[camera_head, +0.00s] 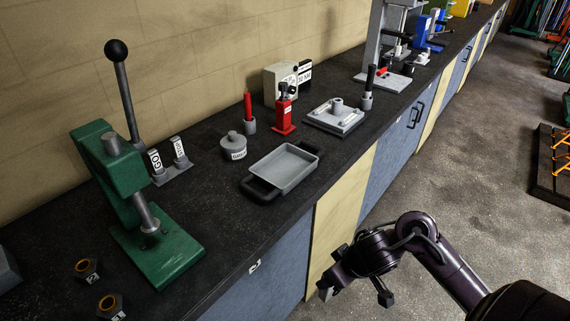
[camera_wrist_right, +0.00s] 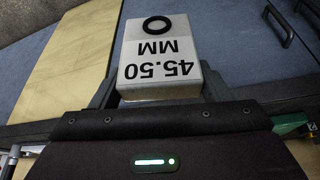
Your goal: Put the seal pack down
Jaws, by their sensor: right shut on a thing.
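The seal pack (camera_wrist_right: 160,55) is a pale grey box marked "45.50 MM" with a black ring on its face, seen in the right wrist view. My right gripper (camera_wrist_right: 158,92) is shut on it, one finger on each side. In the head view my right gripper (camera_head: 330,287) is in front of the bench's cabinet fronts, below the worktop edge and over the floor side. The pack is too small and dark there to make out clearly. My left gripper is out of view.
The dark worktop (camera_head: 225,215) holds a grey tray with black handles (camera_head: 282,168), a green press (camera_head: 150,240), a lidded pot (camera_head: 233,147), a red tool (camera_head: 284,112) and a square grey plate (camera_head: 336,117). Worktop between press and tray is clear.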

